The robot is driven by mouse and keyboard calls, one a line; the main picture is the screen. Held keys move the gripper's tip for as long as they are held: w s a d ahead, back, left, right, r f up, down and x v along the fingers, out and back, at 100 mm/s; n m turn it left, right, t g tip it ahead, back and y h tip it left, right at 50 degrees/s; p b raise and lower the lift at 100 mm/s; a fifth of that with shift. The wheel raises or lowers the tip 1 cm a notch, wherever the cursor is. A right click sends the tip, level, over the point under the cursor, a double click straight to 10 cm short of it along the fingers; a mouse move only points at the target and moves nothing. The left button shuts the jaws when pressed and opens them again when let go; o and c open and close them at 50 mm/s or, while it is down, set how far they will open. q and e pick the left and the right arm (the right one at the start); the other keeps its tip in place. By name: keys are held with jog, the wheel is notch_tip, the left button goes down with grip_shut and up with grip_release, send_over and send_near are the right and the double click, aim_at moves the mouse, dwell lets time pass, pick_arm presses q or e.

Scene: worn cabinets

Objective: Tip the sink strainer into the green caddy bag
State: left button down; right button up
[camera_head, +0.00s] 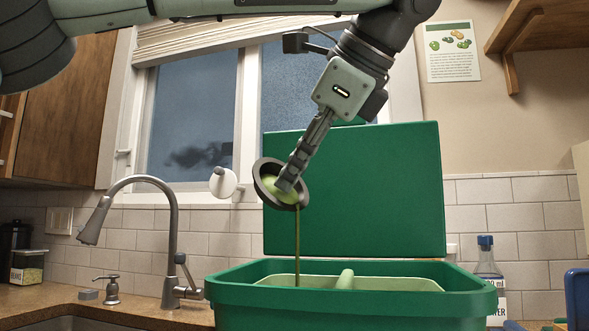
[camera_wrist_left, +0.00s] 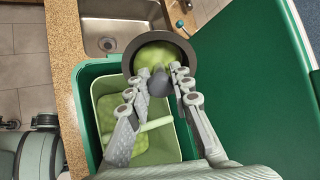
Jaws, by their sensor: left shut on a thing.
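The sink strainer (camera_head: 266,196), a dark-rimmed round cup with green matter in it, hangs tilted above the caddy. It also shows in the left wrist view (camera_wrist_left: 129,59). My left gripper (camera_head: 289,178) is shut on its dark central knob (camera_wrist_left: 159,83). A thin brown stream (camera_head: 298,240) runs down from the strainer's lower rim into the caddy. The green caddy (camera_head: 350,303) stands open with its lid (camera_head: 352,190) upright behind it. A pale green bag or liner (camera_wrist_left: 155,147) with a bar across it lies inside. My right gripper is in neither view.
A tall faucet (camera_head: 172,225) and the sink (camera_wrist_left: 125,35) are to the left of the caddy. A soap pump (camera_head: 112,290) stands by the faucet. A clear bottle with a blue cap (camera_head: 487,268) stands to the right. A wooden shelf (camera_head: 540,35) is at the upper right.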

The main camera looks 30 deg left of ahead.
pick_arm(q)
jog(key=shift+d+f+y+b, duration=0.1)
jog(key=shift+d+y+b, duration=0.15)
jog(key=shift+y+b, duration=0.4)
jog(key=shift+s, duration=0.1)
dwell(0.3)
jog(key=shift+d+f+t+b, duration=0.15)
jog(key=shift+t+b, duration=0.15)
jog(key=shift+b, duration=0.25)
jog(key=shift+d+y+b, duration=0.1)
jog(key=shift+y+b, duration=0.25)
jog(key=shift+y, duration=0.1)
jog(key=shift+s+d+f+y+b, duration=0.15)
jog(key=shift+y+b, duration=0.15)
jog(key=shift+b, duration=0.4)
jog(key=shift+t, duration=0.3)
